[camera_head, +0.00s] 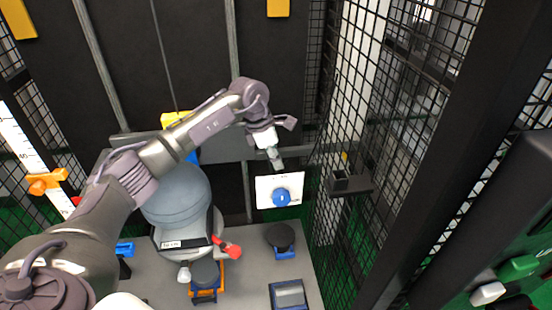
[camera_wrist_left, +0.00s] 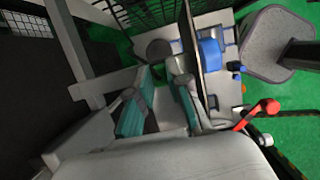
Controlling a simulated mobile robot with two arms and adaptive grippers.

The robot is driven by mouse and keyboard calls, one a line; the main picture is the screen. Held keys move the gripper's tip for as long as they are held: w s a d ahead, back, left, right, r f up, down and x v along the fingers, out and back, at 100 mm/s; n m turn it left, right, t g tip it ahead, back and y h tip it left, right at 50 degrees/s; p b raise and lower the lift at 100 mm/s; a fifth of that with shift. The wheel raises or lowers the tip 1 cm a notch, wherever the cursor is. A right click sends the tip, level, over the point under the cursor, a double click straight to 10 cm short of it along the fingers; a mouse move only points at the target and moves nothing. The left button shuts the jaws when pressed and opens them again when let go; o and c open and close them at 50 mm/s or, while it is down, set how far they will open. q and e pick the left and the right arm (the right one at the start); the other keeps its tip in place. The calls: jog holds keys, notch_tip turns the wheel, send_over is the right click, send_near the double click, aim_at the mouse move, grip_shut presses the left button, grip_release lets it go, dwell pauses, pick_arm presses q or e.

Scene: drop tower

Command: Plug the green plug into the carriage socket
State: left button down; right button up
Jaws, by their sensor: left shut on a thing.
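My left gripper (camera_head: 277,162) reaches in from the left, fingers pointing down, just above a white panel with a blue knob. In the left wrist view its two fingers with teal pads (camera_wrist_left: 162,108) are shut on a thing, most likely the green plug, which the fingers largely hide. My right gripper is not in view.
The white panel with the blue knob (camera_head: 281,197) is close below the gripper. A black mesh fence (camera_head: 345,215) with a small dark bracket (camera_head: 350,184) stands to the right. A red handle (camera_head: 228,249) sticks out below. A dark round-topped object (camera_head: 280,236) stands on the grey base.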

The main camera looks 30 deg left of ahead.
pick_arm(q)
jog(key=shift+f, duration=0.15)
jog(key=c, duration=1)
grip_release()
jog(key=v, duration=1.2)
jog(key=shift+a, duration=0.1)
